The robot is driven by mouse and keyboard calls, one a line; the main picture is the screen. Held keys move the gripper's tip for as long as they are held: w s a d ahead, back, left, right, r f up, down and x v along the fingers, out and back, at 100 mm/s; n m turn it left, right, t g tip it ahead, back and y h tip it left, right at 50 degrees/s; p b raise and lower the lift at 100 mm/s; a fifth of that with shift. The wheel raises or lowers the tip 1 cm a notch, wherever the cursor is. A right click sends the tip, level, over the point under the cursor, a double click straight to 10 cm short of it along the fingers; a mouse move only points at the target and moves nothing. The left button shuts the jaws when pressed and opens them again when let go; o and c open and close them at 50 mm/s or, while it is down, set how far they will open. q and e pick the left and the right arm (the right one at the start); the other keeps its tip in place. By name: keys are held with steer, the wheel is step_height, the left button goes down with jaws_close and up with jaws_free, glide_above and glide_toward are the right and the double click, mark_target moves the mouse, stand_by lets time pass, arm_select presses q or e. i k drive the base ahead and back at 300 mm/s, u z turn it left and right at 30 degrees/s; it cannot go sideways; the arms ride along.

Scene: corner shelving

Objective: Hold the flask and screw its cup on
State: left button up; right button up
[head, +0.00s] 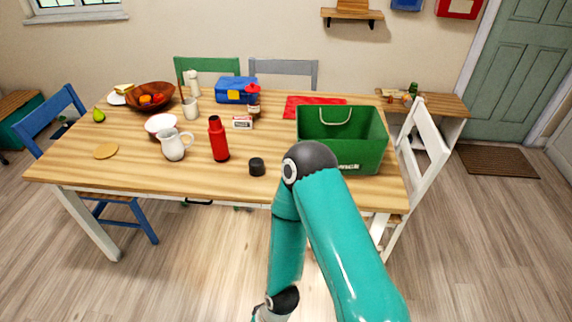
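The red flask (219,142) stands upright on the wooden table, left of the table's middle. A small dark cup (257,167) sits apart from it on the table, to its right and nearer the front edge. My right arm comes in from the bottom right, bends at a dark joint near the table's front edge and runs down to the bottom of the picture. Its gripper is cut off by the lower border. My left arm and gripper do not show.
A white jug (174,145) stands close left of the flask, and a small box (242,123) behind it. A green crate (342,152) fills the table's right end. The front strip of the wooden table (200,180) is clear.

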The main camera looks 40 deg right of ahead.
mark_target(217, 135)
steer(key=z, duration=0.5)
steer(key=i, duration=0.85)
steer(key=z, duration=0.1)
